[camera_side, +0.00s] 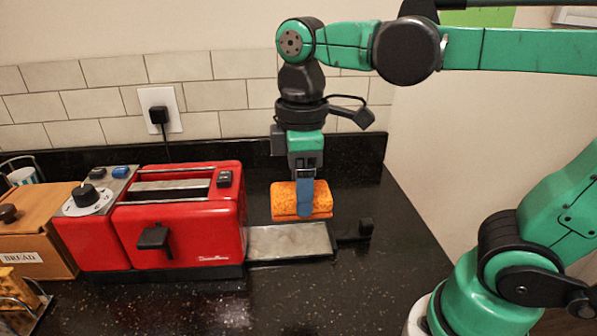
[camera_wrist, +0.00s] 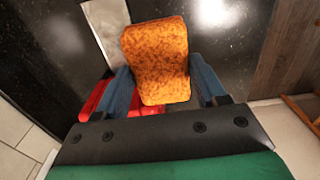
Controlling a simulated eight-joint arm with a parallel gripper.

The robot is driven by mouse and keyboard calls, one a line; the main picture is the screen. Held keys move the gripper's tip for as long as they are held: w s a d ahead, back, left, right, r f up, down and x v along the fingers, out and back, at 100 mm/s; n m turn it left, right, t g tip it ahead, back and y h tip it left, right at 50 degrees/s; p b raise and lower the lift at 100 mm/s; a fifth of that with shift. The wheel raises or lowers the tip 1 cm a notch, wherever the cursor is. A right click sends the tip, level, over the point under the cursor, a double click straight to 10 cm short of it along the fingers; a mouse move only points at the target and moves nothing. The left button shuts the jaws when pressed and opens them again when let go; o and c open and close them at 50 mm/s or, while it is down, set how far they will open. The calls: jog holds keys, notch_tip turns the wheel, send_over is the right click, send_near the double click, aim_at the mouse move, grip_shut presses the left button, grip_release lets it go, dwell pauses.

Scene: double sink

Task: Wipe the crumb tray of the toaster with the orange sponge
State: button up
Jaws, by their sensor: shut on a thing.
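The orange sponge (camera_side: 283,201) is held in my gripper (camera_side: 305,198), whose blue fingers are shut on it. In the wrist view the sponge (camera_wrist: 156,58) sits between the two blue fingers (camera_wrist: 160,88). The crumb tray (camera_side: 290,241) is a flat grey metal plate with a black handle (camera_side: 356,232). It is pulled out from the right side of the red toaster (camera_side: 180,220). The sponge is over the tray's back part; I cannot tell whether it touches. In the wrist view, a pale strip of the tray (camera_wrist: 106,30) shows left of the sponge.
A wooden bread box (camera_side: 38,232) stands left of the toaster. A black plug (camera_side: 159,115) sits in the wall outlet behind, with its cord running down behind the toaster. A wire rack (camera_side: 20,305) is at the front left. The dark counter (camera_side: 370,275) is clear at the front right.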

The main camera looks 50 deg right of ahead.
jog(key=w+d+f, duration=0.5)
jog(key=d+f, duration=0.2)
jog(key=d, duration=0.1)
send_over(306, 239)
jog(key=shift+f, duration=3.75)
jog(key=shift+w+a+f, duration=0.25)
jog(key=shift+w+f, duration=0.05)
jog(key=shift+f, duration=0.2)
jog(key=shift+c, duration=0.6)
jog(key=shift+w+a+f, duration=0.2)
jog(key=shift+w+a, duration=1.8)
jog(key=shift+s+d, duration=2.25)
jog(key=shift+s+d+r, duration=0.1)
jog(key=shift+r, duration=0.15)
notch_tip(306, 239, up, 8)
jog(key=shift+f, duration=0.15)
jog(key=shift+f, duration=0.1)
